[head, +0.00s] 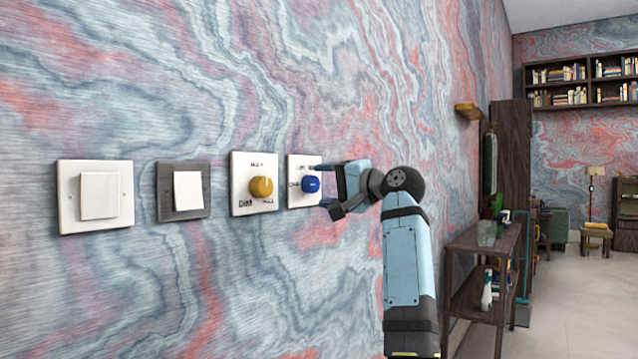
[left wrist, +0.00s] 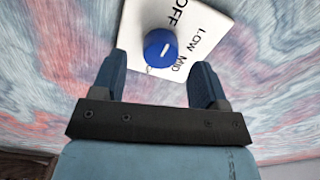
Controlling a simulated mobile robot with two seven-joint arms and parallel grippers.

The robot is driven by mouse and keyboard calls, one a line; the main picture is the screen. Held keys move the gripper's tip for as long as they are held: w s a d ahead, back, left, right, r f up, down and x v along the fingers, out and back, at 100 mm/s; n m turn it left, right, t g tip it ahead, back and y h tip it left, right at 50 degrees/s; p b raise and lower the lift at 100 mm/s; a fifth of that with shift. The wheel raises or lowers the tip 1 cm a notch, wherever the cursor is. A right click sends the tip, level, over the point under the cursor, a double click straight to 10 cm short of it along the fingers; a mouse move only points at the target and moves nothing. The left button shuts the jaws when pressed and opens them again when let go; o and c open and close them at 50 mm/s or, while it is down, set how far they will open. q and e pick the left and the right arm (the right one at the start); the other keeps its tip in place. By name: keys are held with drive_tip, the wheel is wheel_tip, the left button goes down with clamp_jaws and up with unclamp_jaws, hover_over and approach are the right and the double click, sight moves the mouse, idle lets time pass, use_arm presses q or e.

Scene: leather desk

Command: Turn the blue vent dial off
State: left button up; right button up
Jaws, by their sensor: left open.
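The blue vent dial (head: 311,184) sits on a white wall plate (head: 297,200), the rightmost plate in the row. The pointer's exact setting is hard to tell. My left gripper (head: 325,186) is open in front of the dial. In the left wrist view its two fingers (left wrist: 160,75) stand to either side, with the dial between and beyond their tips, apparently not touching. My right gripper is not in view.
Left of the dial are a yellow dial (head: 262,187) on a white plate, a white switch on a dark plate (head: 186,214), and a white switch (head: 99,195). A dark wooden side table (head: 480,238) with bottles stands along the wall at right. Open floor lies beyond it.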

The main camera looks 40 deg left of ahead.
use_arm(q)
drive_tip(key=w+d+p, duration=0.1)
drive_tip(key=d+p, duration=0.1)
drive_tip(key=d, duration=0.9)
drive_tip(key=shift+w+d+p, duration=0.15)
drive_tip(key=shift+p, duration=0.15)
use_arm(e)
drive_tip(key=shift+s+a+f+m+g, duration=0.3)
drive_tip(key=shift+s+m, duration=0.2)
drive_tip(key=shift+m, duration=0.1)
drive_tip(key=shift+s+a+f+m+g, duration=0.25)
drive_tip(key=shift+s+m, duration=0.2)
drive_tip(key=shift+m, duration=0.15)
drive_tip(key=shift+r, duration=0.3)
